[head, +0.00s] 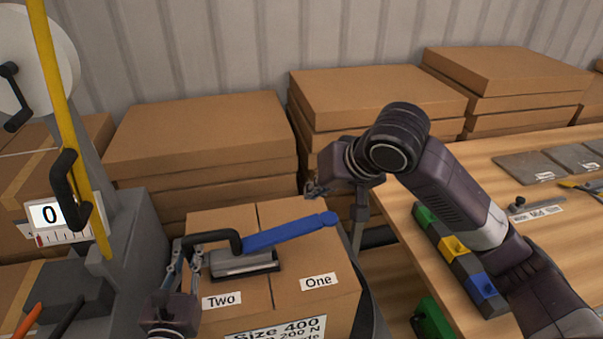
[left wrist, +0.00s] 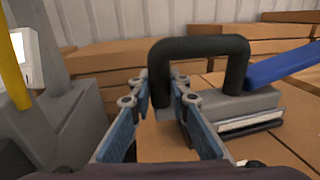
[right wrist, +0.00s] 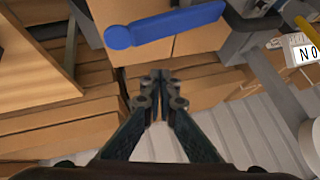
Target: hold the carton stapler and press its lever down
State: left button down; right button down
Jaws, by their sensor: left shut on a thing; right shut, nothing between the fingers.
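The carton stapler has a grey body (head: 243,263), a black handle (head: 209,239) and a blue lever (head: 290,231). It stands on top of the cardboard carton (head: 318,263) labelled One and Two. The lever slopes up to the right, away from the body. My left gripper (head: 186,258) is shut on the black handle at its left end; the handle also shows in the left wrist view (left wrist: 205,47). My right gripper (head: 316,188) is shut and empty, behind and above the lever's free end. In the right wrist view its closed fingertips (right wrist: 158,78) are apart from the lever (right wrist: 170,25).
Stacks of flat cartons (head: 200,135) stand along the back wall. A grey machine with a yellow lever (head: 65,120) is at the left.

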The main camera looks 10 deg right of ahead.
jog(key=r, duration=0.1)
notch_tip(320, 180, up, 6)
jog(key=g+h, duration=0.3)
jog(key=g, duration=0.1)
send_over(329, 216)
jog(key=s, duration=0.3)
jog(key=shift+s+r+n, duration=0.35)
jog(key=shift+r+n, duration=0.05)
jog(key=shift+f, duration=0.1)
jog(key=x, duration=1.2)
jog(key=shift+s+f, duration=0.2)
jog(key=shift+f, duration=0.8)
